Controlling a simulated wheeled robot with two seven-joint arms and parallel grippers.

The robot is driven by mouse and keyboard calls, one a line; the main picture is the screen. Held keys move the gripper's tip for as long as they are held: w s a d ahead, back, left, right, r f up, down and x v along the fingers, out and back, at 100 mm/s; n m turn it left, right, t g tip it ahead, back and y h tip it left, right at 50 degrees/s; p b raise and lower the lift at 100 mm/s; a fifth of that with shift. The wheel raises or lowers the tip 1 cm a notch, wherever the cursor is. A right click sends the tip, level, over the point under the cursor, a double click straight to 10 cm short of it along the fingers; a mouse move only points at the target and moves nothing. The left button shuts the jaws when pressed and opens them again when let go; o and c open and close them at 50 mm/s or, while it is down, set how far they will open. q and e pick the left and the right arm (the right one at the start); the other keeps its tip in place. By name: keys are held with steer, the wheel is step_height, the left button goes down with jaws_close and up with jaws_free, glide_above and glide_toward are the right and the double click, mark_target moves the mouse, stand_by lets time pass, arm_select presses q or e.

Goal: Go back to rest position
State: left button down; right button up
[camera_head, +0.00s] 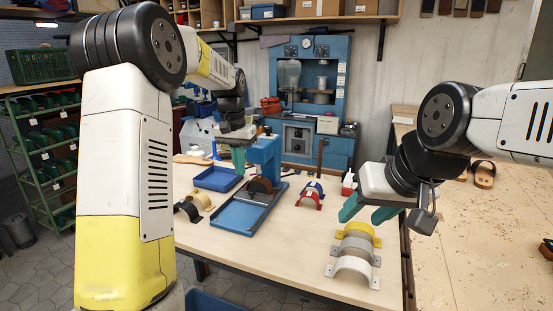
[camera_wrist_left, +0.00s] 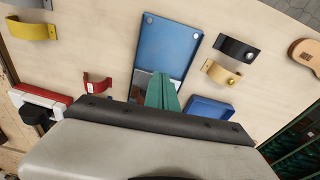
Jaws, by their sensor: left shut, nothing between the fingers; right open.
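My left gripper (camera_head: 238,160) is above the table near the blue press stand (camera_head: 265,155), its green fingers together and empty. In the left wrist view the shut fingers (camera_wrist_left: 162,92) point down over the blue tray (camera_wrist_left: 165,45). My right gripper (camera_head: 368,211) is at the right side of the table, its green fingers apart and empty, above the yellow, grey and white straps. The blue tray also shows in the head view (camera_head: 240,216).
A yellow strap (camera_head: 360,230), a white strap (camera_head: 352,268), a red strap (camera_head: 310,200) and a black strap (camera_head: 188,210) stand on the table (camera_head: 285,245). A smaller blue tray (camera_head: 217,180) lies at the back left. A green shelf rack (camera_head: 45,150) stands left; a wooden bench (camera_head: 470,230) is right.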

arm_select(q)
steer(key=s+a+r+n+t+h, duration=0.1)
steer(key=s+r, duration=0.3)
steer(key=s, duration=0.3)
steer(key=s+r+t, duration=0.1)
steer(key=s+r, duration=0.2)
steer(key=s, duration=0.4)
steer(key=s+f+n+t, duration=0.1)
steer(key=s+f+t, duration=0.1)
steer(key=s, duration=1.4)
steer(key=shift+n+t+h, duration=0.3)
steer(key=shift+n+t, duration=0.1)
steer(key=shift+t, duration=0.2)
